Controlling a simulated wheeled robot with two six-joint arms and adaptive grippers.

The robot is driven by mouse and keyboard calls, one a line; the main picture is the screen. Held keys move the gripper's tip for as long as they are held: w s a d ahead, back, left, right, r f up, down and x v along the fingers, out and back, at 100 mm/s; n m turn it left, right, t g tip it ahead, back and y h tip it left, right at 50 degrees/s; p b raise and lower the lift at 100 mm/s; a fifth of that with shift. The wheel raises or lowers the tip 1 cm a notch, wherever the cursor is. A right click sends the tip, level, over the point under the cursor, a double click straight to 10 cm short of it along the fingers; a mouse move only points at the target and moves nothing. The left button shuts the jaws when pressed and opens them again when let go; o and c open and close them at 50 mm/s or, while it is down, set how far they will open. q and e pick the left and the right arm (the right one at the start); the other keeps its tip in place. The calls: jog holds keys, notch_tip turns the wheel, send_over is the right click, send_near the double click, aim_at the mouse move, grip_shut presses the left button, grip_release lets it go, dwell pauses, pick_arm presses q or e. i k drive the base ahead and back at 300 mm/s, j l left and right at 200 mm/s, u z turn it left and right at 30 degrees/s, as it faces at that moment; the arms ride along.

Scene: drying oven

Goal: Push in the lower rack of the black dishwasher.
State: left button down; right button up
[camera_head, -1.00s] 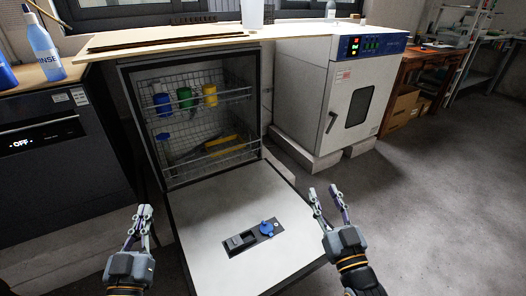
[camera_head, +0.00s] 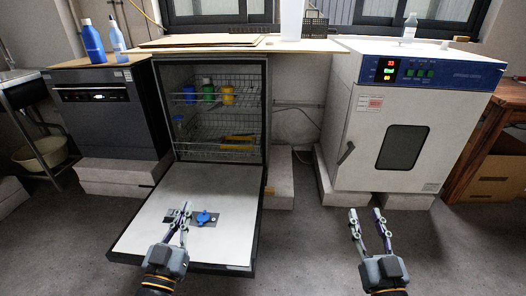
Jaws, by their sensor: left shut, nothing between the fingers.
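An open dishwasher with a black frame stands in the middle, its door (camera_head: 150,220) folded down flat in front. Its lower rack (camera_head: 222,151), a wire basket with a yellow item in it, is inside the cavity; I cannot tell whether it is fully in. The upper rack (camera_head: 244,99) above it holds blue, green and yellow cups. My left gripper (camera_head: 181,208) is shut and empty, in front of the door panel in the picture and well short of the racks. My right gripper (camera_head: 366,213) is open and empty, over the floor right of the door.
A closed black dishwasher (camera_head: 105,125) stands at the left under a wooden top with blue bottles (camera_head: 93,42). A white drying oven (camera_head: 405,140) stands at the right on blocks. The floor between the door and my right gripper is clear.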

aim_at(224, 132)
jog(key=i+l+u, duration=0.1)
jog(key=l, duration=0.25)
jog(key=i+l+u, duration=0.15)
jog(key=l, duration=0.2)
jog(key=i+l+u, duration=0.1)
jog(key=l, duration=0.3)
jog(key=i+l+u, duration=0.1)
jog(key=l, duration=0.3)
jog(key=i+l+u, duration=0.15)
jog(key=l, duration=0.25)
